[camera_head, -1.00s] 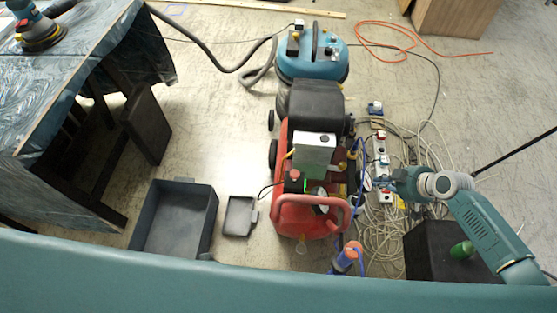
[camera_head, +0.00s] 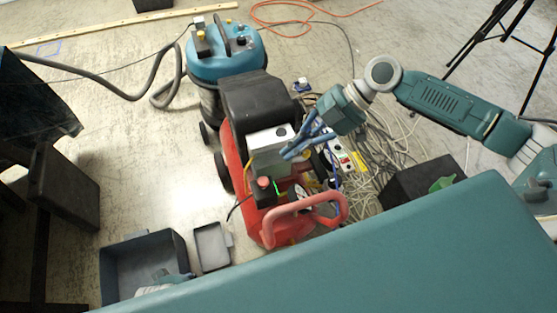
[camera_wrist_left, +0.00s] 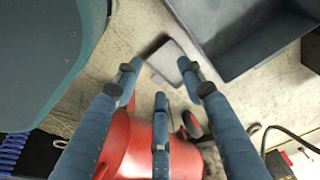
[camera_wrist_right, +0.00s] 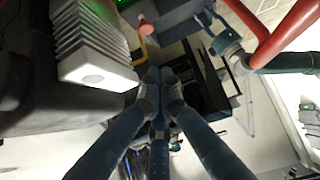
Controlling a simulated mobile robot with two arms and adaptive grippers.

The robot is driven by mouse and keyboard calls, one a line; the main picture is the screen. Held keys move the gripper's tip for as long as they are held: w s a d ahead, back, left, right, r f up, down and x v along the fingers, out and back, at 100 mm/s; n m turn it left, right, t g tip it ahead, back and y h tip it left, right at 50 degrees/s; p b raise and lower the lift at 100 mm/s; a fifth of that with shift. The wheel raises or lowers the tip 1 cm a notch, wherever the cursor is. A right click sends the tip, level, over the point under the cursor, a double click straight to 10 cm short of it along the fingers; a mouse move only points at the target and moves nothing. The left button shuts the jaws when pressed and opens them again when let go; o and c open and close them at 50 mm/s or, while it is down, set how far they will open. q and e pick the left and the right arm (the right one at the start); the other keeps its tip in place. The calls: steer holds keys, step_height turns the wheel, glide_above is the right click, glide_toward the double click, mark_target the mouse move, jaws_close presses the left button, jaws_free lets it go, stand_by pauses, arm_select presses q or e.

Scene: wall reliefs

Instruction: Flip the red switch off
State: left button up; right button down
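The red switch (camera_head: 264,183) is a red knob on a small black box on the red compressor (camera_head: 239,150); a green light glows beside it. In the right wrist view the red knob (camera_wrist_right: 148,28) shows near the top, beyond the fingertips. My right gripper (camera_head: 288,153) is over the compressor, beside the grey finned box (camera_head: 270,140), apart from the knob. Its fingers (camera_wrist_right: 159,76) are drawn together and hold nothing. My left gripper (camera_wrist_left: 160,75) has its fingers spread, empty, above the red compressor body (camera_wrist_left: 125,145). The switch is not visible in the left wrist view.
A red handle (camera_head: 310,207) arches near the switch. Cables and power strips (camera_head: 340,155) lie right of the compressor. A dark open bin (camera_head: 118,270) and small tray (camera_head: 211,246) stand left. A blue vacuum (camera_head: 225,60) stands behind.

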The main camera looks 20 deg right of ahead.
glide_above(263, 184)
steer(key=d, duration=0.2)
steer(key=f, duration=0.4)
steer(key=f+b, duration=0.1)
steer(key=f, duration=0.1)
steer(key=shift+a+f, duration=0.1)
steer(key=shift+a, duration=0.15)
step_height(263, 184, down, 3)
steer(key=shift+r, duration=0.15)
arm_select(q)
steer(key=shift+w+r+b, duration=0.1)
steer(key=shift+w+r, duration=0.15)
steer(key=shift+r, duration=0.65)
steer(key=shift+w+r+b, duration=0.1)
steer(key=shift+w+r, duration=0.1)
steer(key=shift+r, duration=0.75)
steer(key=shift+w+r+b, duration=0.1)
steer(key=shift+w+r, duration=0.15)
steer(key=shift+r, duration=0.65)
arm_select(e)
steer(key=shift+f, duration=0.75)
